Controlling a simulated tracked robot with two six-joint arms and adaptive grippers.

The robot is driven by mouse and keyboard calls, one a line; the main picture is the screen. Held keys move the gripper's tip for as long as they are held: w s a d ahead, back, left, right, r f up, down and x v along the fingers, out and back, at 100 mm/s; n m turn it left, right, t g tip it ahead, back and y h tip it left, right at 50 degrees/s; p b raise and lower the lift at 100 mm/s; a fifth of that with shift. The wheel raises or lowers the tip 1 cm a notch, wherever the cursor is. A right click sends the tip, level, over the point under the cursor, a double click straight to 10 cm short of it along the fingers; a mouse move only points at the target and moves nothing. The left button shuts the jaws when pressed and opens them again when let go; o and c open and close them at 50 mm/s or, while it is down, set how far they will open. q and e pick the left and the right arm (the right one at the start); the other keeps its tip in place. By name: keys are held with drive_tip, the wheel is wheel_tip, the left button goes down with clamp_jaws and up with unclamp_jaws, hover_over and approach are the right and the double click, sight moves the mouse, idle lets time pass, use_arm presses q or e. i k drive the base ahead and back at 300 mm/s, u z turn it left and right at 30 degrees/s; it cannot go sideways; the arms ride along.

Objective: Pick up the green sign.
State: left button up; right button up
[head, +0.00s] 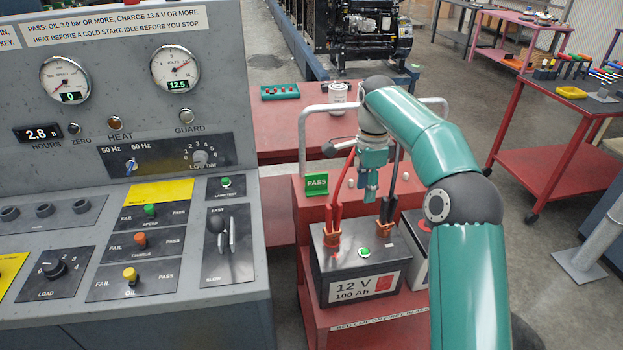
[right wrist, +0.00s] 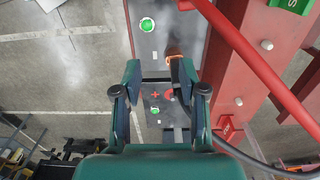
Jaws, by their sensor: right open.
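The green sign (head: 317,184) reads PASS and hangs at the left of the red cart's top shelf, near a grey rail. A corner of the green sign (right wrist: 292,4) shows at the top right of the right wrist view. My right gripper (head: 369,190) points down above the batteries, to the right of the sign and apart from it. In the right wrist view my right gripper (right wrist: 160,80) is open with nothing held between its fingers. My left gripper is not in view.
A 12 V battery (head: 350,285) with red and black cables stands on the red cart below my right gripper. The grey control panel (head: 225,290) fills the left side. A can (head: 338,98) and a green tray (head: 280,92) sit behind.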

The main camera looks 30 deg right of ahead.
sight(315, 184)
drive_tip(key=i, duration=0.85)
drive_tip(key=z, duration=0.05)
